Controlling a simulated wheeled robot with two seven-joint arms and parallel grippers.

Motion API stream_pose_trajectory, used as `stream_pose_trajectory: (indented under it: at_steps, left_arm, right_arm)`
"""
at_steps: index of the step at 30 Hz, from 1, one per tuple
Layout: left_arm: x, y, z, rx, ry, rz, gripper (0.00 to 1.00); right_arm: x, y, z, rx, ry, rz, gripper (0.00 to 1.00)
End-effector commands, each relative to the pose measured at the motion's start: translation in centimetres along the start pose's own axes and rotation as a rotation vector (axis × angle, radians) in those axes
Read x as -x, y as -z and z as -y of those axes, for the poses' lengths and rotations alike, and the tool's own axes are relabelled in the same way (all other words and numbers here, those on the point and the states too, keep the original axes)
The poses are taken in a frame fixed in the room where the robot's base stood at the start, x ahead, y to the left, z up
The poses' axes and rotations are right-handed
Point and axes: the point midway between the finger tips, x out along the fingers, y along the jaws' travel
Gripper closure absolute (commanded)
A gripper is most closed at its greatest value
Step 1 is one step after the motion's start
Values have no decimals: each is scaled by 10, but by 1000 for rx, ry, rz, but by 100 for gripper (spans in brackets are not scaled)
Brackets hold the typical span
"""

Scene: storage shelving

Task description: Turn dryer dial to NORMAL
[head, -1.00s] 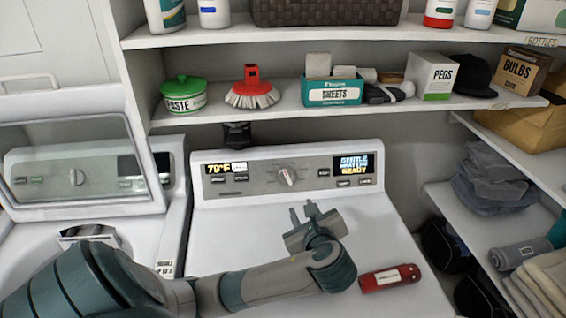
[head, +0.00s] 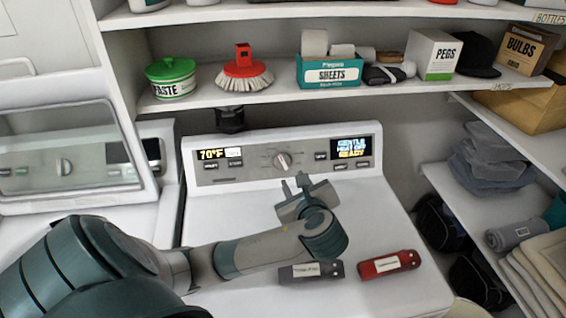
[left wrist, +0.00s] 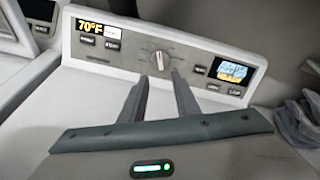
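The dryer dial (head: 282,160) is a round knob with a light pointer bar at the middle of the grey control panel (head: 215,177). The panel's right screen (head: 351,147) shows GENTLE on its top line and READY at the bottom. My left gripper (head: 293,183) is just in front of and below the dial, fingers pointing at the panel. In the left wrist view the dial (left wrist: 160,61) appears between and beyond the two spread fingertips (left wrist: 160,77), with nothing between them. The fingers look apart from the dial. My right gripper is not in view.
A dark grey labelled item (head: 312,271) and a red one (head: 390,265) lie on the dryer top (head: 390,220), near my left forearm. A shelf (head: 215,97) with a green paste tub, brush and boxes runs above the panel. A washer with raised lid (head: 65,160) stands left.

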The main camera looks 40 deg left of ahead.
Motion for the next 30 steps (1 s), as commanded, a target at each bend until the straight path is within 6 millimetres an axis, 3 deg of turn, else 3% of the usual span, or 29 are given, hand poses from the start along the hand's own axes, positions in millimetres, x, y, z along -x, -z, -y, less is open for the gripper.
stream_pose_trajectory:
  at_steps: [14,23,30]
  left_arm:
    - [-51,0,-1,-2,-1,6,71]
    - [-85,1,-3,0,-4,7,71]
    - [-126,-3,-2,-2,-8,3,71]
  right_arm:
    - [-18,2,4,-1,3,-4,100]
    - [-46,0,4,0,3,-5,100]
    - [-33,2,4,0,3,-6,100]
